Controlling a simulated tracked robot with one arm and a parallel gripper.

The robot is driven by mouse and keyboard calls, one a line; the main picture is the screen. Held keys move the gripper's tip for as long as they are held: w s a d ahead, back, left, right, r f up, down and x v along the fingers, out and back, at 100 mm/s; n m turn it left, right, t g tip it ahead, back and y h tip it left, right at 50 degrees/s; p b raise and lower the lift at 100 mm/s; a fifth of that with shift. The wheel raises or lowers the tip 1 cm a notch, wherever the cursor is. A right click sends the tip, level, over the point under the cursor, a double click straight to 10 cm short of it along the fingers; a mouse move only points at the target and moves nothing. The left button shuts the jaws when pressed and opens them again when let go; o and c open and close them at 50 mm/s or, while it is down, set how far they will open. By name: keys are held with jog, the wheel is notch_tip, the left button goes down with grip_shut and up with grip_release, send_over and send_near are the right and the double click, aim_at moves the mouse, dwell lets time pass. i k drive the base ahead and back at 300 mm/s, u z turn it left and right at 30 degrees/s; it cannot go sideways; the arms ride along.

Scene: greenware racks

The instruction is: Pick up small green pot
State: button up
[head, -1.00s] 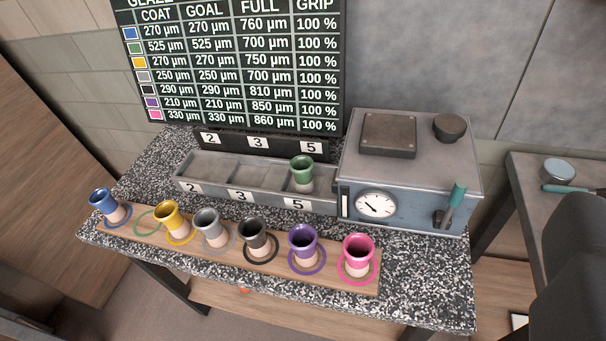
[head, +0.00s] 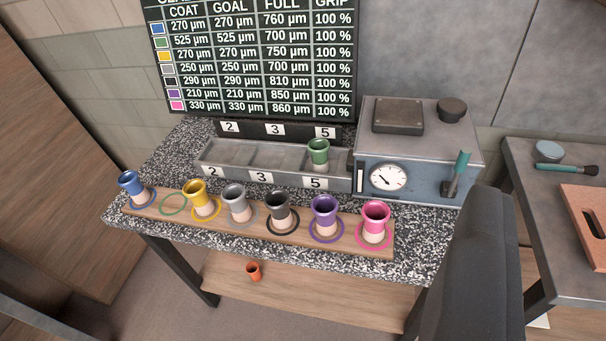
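The small green pot (head: 318,152) stands upright in the right-hand compartment, above the label 5, of the grey metal tray (head: 236,175) at the back of the speckled counter. Its upper part is glazed green and its base is pale and bare. A dark grey rounded part, which may be part of my arm, fills the lower right of the view. The fingers of my gripper do not show.
A wooden board (head: 156,212) along the counter's front edge holds several coloured pots and an empty green ring (head: 173,204). A blue-grey gauge box (head: 430,185) stands right of the tray. A small orange pot (head: 254,271) sits on the lower shelf.

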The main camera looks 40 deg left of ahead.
aim_at(318, 146)
jog(key=z, duration=0.3)
jog(key=i, duration=1.15)
jog(key=u, duration=0.3)
